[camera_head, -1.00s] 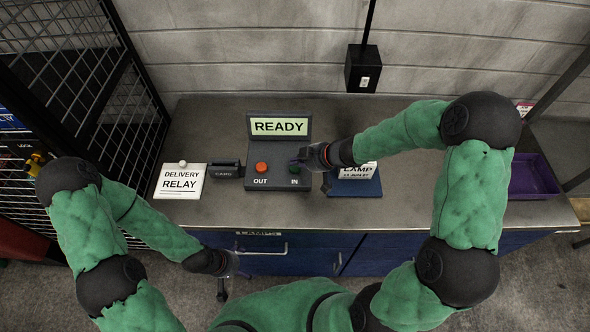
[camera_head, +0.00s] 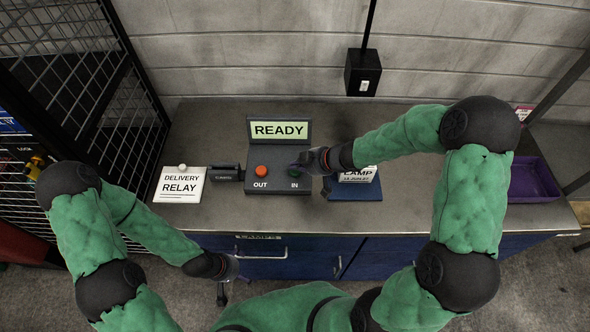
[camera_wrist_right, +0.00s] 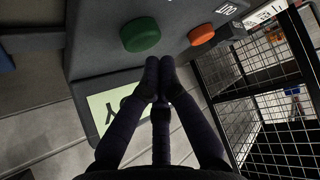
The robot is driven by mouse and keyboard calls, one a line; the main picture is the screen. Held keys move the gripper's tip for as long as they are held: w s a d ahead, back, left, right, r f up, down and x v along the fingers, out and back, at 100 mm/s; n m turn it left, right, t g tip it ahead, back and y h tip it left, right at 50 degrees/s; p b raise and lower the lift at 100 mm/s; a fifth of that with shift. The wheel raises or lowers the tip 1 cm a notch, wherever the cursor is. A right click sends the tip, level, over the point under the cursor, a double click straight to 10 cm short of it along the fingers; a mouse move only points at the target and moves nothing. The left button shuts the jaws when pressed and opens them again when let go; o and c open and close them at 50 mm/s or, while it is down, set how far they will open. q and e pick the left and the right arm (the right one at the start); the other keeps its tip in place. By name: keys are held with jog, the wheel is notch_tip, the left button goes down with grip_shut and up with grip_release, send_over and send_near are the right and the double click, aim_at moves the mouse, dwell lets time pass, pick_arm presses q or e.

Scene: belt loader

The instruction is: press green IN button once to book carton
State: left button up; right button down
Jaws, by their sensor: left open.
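The green IN button (camera_head: 294,173) is on the right side of a grey control box (camera_head: 277,188), beside the red-orange OUT button (camera_head: 261,171). A display behind them reads READY (camera_head: 279,130). My right gripper (camera_head: 301,163) is just behind and over the green button in the head view. In the right wrist view its fingertips (camera_wrist_right: 160,63) are together and empty, close to the green button (camera_wrist_right: 141,34); I cannot tell if they touch it. My left gripper (camera_head: 229,268) is open, low in front of the cabinet. No carton can be made out.
A DELIVERY RELAY card (camera_head: 180,185) and a small dark card holder (camera_head: 227,173) lie left of the box. A purple tray (camera_head: 533,181) is at the far right. A mesh cage (camera_head: 70,90) bounds the left.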

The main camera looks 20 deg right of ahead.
aim_at(297, 172)
jog(key=shift+f, duration=0.1)
dwell(0.4)
jog(key=shift+f, duration=0.3)
jog(key=shift+f+b, duration=0.35)
jog(key=shift+f, duration=0.2)
dwell(0.8)
jog(key=shift+r, duration=0.1)
jog(key=shift+r+p, duration=0.9)
jog(key=shift+p, duration=0.3)
notch_tip(297, 172, up, 5)
jog(key=p, duration=0.5)
jog(key=shift+p, duration=0.4)
